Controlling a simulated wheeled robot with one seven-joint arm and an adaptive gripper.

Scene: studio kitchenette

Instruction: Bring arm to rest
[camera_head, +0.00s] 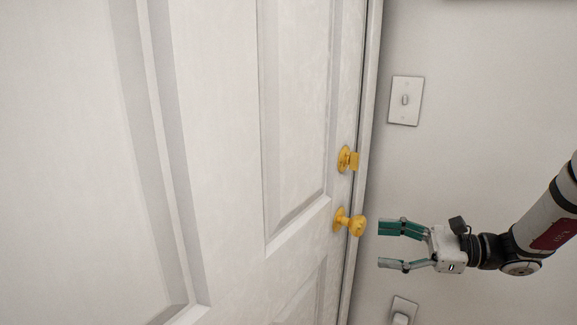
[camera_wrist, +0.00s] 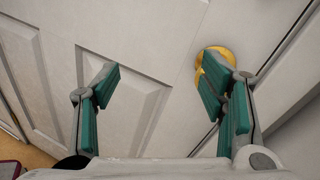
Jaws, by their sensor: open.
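My gripper (camera_head: 385,246) is open and empty at the lower right of the head view, with teal finger pads facing left. It is just right of the brass door knob (camera_head: 350,222) and appears apart from it. In the wrist view my gripper (camera_wrist: 155,85) has its two fingers spread wide with the door panel between and beyond them. A yellow round brass fitting (camera_wrist: 222,58) shows there behind the right finger, which partly hides it. My arm reaches in from the right edge of the head view.
A white panelled door (camera_head: 225,130) fills the left and looks shut against its frame (camera_head: 362,120). A brass deadbolt (camera_head: 346,160) sits above the knob. A light switch (camera_head: 405,100) is on the wall, with another plate (camera_head: 403,310) low down. The wall is otherwise bare.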

